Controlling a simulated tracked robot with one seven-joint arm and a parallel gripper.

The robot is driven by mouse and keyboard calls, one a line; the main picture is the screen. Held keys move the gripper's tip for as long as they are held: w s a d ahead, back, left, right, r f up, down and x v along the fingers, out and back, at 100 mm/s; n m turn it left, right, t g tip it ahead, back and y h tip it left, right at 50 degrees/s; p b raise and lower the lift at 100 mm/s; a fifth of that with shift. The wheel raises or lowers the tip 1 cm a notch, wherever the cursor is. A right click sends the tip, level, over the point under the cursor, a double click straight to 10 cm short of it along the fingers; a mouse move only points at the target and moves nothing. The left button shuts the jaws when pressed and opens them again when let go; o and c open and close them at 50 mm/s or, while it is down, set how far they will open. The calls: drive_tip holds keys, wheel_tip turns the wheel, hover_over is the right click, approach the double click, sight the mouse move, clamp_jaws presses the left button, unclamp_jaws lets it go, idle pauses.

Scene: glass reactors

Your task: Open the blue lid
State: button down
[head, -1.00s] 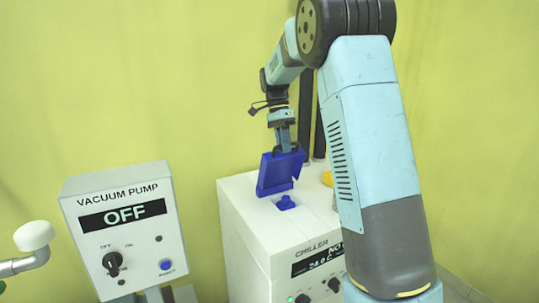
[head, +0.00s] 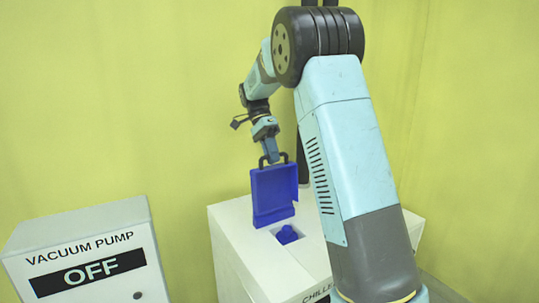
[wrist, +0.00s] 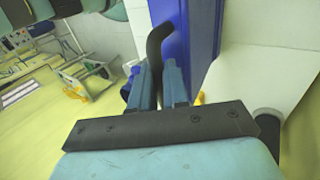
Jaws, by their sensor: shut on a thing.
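The blue lid (head: 274,195) stands nearly upright above the white chiller (head: 235,240), at the back of the square opening in its top. A smaller blue piece (head: 288,235) shows in that opening. My gripper (head: 271,157) is at the lid's upper edge, shut on its dark handle (head: 284,157). In the wrist view, the two fingers (wrist: 158,85) close around the dark curved handle (wrist: 160,45), with the blue lid (wrist: 203,35) just to the right. Whether the lid's lower edge is still joined to the chiller cannot be told.
The white vacuum pump box (head: 85,250), reading OFF, stands at the lower left. My arm covers the right part of the chiller. A yellow wall lies behind. In the wrist view, a metal frame (wrist: 85,70) stands on the yellow floor at the left.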

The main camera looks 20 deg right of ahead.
drive_tip(key=shift+d+f, duration=0.25)
drive_tip(key=shift+f, duration=0.15)
drive_tip(key=c, duration=1.1)
unclamp_jaws()
drive_tip(key=shift+w, duration=0.15)
drive_tip(key=shift+c, duration=0.2)
drive_tip(key=shift+a, duration=0.1)
drive_tip(key=shift+v, duration=3.9)
drive_tip(key=shift+a, duration=0.1)
drive_tip(key=s+d+r+n+t+y, duration=0.1)
drive_tip(key=s+d+r+n+t, duration=0.15)
drive_tip(key=s, duration=0.65)
drive_tip(key=s+d+r+n+t+y, duration=0.1)
drive_tip(key=s+d+r+n+t, duration=0.2)
drive_tip(key=s, duration=0.5)
drive_tip(key=s+f+n+t, duration=0.2)
drive_tip(key=s+f+n, duration=0.1)
drive_tip(key=s, duration=0.3)
drive_tip(key=s+a+f+n+t, duration=0.1)
drive_tip(key=s+f+n+t, duration=0.1)
drive_tip(key=s, duration=0.5)
drive_tip(key=s+a+f+n+t, duration=0.1)
drive_tip(key=s+f+n+t, duration=0.2)
drive_tip(key=s, duration=0.3)
drive_tip(key=shift+s+f+n, duration=0.2)
drive_tip(key=shift+f+n, duration=0.4)
drive_tip(key=shift+n, duration=0.05)
